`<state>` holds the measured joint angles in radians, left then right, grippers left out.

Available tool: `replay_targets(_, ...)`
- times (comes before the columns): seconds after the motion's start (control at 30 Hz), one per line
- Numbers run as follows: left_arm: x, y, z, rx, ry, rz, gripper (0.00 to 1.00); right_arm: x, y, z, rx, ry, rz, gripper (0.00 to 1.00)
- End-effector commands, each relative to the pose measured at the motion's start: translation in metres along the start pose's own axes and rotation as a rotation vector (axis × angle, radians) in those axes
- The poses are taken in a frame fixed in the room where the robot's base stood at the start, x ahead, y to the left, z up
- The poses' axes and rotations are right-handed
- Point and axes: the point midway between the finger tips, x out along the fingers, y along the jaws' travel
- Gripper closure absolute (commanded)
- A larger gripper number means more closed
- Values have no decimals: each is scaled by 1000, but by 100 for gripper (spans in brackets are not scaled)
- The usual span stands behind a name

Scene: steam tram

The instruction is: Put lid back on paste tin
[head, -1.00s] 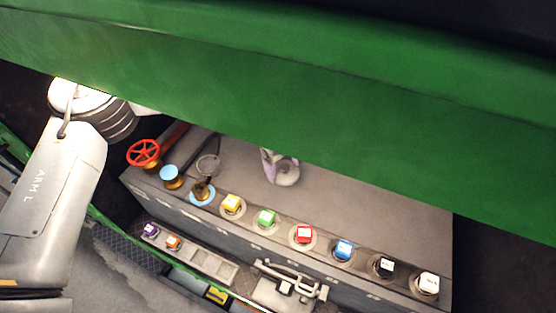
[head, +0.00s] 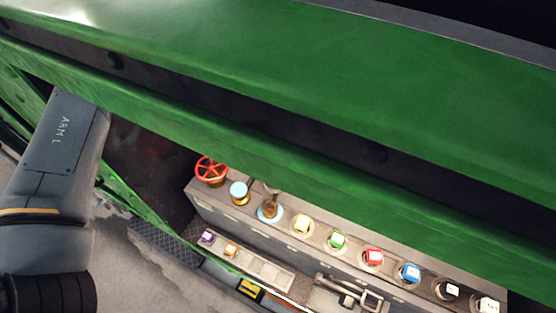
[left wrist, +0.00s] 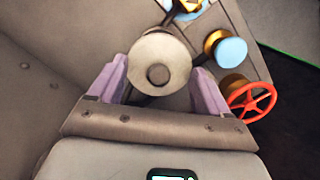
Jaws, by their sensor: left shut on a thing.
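My left gripper (left wrist: 160,88) shows in the left wrist view with its two lilac fingers on either side of a round beige disc with a darker round centre. It is shut on this disc (left wrist: 158,50), which looks like the paste tin lid. In the head view my left arm reaches in from the left, but its gripper is hidden behind the green panel. I cannot make out the paste tin in either current view. My right gripper is not in view.
A wide green panel (head: 300,80) covers the back of the grey console. Along the console are a red handwheel (head: 211,170), a blue-topped brass knob (head: 238,192), a brass lever on a blue ring (head: 270,210) and several coloured buttons.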

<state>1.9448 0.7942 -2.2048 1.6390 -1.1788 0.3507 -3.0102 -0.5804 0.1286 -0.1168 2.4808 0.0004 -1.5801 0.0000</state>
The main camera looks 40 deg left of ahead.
Motion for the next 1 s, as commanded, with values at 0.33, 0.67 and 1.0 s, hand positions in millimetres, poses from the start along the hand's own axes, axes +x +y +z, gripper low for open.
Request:
replay_targets(0.33, 16, 0, -2, -1, 0, -1, 50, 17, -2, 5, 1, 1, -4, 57)
replay_targets(0.67, 42, 0, -5, -1, 1, 0, 50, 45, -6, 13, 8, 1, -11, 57)
replay_targets(1.0, 59, 0, -7, -1, 1, -1, 50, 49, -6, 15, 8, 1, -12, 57)
